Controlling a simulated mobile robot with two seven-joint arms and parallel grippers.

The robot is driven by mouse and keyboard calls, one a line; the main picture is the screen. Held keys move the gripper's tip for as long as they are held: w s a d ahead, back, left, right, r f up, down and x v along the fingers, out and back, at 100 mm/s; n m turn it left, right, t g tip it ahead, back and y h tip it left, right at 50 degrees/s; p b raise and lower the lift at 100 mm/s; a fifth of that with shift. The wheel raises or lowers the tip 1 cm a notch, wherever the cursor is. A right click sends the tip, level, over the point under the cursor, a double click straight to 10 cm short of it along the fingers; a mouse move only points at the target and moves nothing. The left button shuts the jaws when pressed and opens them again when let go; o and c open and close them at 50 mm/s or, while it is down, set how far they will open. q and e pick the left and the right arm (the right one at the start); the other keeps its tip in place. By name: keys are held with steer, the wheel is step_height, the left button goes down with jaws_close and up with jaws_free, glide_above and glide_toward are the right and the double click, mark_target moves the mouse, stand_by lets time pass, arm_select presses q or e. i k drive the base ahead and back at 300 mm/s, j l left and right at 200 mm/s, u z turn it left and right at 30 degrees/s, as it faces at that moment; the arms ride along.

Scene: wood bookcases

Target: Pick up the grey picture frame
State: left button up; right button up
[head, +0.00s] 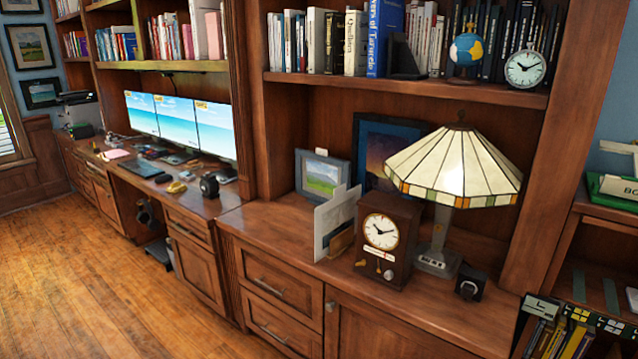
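A small grey picture frame (322,175) with a green landscape picture stands upright on the wooden cabinet top, against the back of the niche. Its lower right part is hidden behind a white and grey file holder (334,222). A larger dark blue picture frame (385,151) stands behind it to the right, partly hidden by a lamp and a clock. Neither of my grippers is in the head view.
A wooden mantel clock (385,240) and a stained-glass lamp (455,172) stand right of the file holder. A shelf (410,88) with books overhangs the niche. The cabinet top (262,222) is clear left of the file holder. The wood floor (90,265) is open in front.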

mark_target(317, 175)
steer(key=i+j+u, duration=0.15)
steer(key=i+u, duration=0.3)
steer(key=i, duration=0.45)
